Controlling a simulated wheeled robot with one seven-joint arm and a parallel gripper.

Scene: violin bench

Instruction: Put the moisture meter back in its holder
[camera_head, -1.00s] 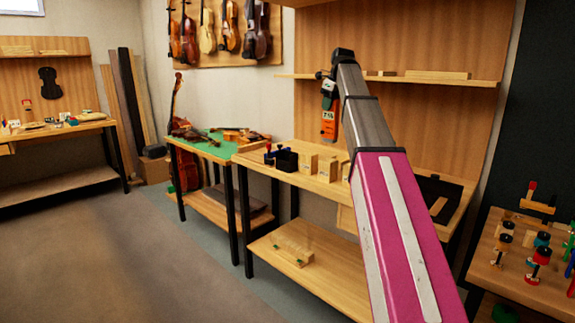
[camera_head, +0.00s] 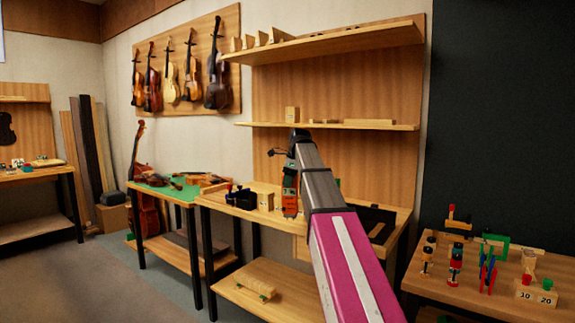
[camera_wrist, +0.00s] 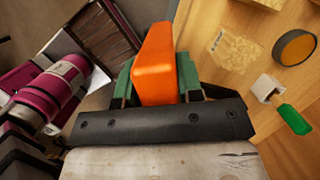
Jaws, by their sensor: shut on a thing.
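The moisture meter is an orange, boxy device. In the wrist view the meter (camera_wrist: 155,65) stands between the green fingers of my gripper (camera_wrist: 154,82), which is shut on it. In the head view the meter (camera_head: 290,192) hangs below my gripper (camera_head: 292,172), in front of the middle bench (camera_head: 245,215). A black open box (camera_head: 241,198) stands on this bench to the left of the meter. I cannot tell which thing is the meter's holder. My arm hides part of the bench top.
Light wooden blocks (camera_head: 266,202) stand on the bench near the meter. The wrist view shows a wooden block (camera_wrist: 235,45), a round brown-faced thing (camera_wrist: 296,47) and a green-handled thing (camera_wrist: 293,120). A shelf (camera_head: 340,126) is above the bench; a tool-covered table (camera_head: 420,275) stands right.

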